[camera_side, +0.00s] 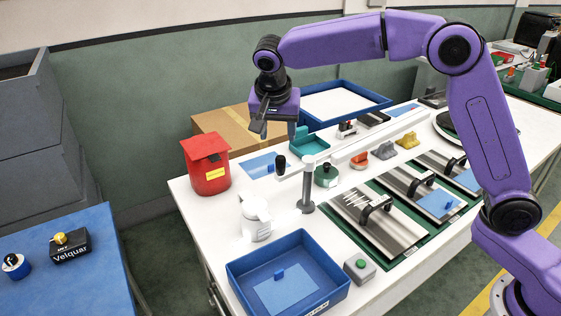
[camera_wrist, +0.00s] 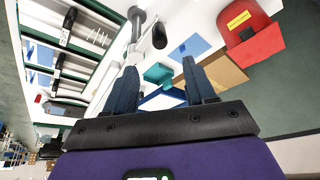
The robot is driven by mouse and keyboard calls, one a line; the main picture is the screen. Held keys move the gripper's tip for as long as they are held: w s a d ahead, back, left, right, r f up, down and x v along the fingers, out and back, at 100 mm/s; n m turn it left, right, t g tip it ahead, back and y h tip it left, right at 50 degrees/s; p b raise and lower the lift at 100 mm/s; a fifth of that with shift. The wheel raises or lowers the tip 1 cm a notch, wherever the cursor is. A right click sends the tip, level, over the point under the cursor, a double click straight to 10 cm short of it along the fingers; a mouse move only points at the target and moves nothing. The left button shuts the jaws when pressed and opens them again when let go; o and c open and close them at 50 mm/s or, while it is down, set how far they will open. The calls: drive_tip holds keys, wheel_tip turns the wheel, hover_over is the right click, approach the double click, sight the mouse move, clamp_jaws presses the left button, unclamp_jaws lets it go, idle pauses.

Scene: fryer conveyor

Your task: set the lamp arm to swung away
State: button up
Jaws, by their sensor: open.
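The lamp arm (camera_side: 365,138) is a long white bar on a grey upright post (camera_side: 307,188). It reaches from the post toward the back right, along the far side of the hot plates. A black knob (camera_side: 281,164) stands at the near left, beside the post. In the wrist view the post (camera_wrist: 133,38) and the black knob (camera_wrist: 160,37) lie beyond the fingertips. My gripper (camera_side: 274,128) is open and empty, above and behind the knob and apart from it. Its two dark blue fingers (camera_wrist: 160,68) are spread in the wrist view.
A red bin (camera_side: 206,165) stands at the left, and a blue tray (camera_side: 287,275) at the front. Metal plates with black handles (camera_side: 380,218) lie to the right of the post.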

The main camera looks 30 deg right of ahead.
sight(280, 158)
drive_tip(key=x, duration=1.2)
drive_tip(key=shift+f, duration=0.35)
clamp_jaws()
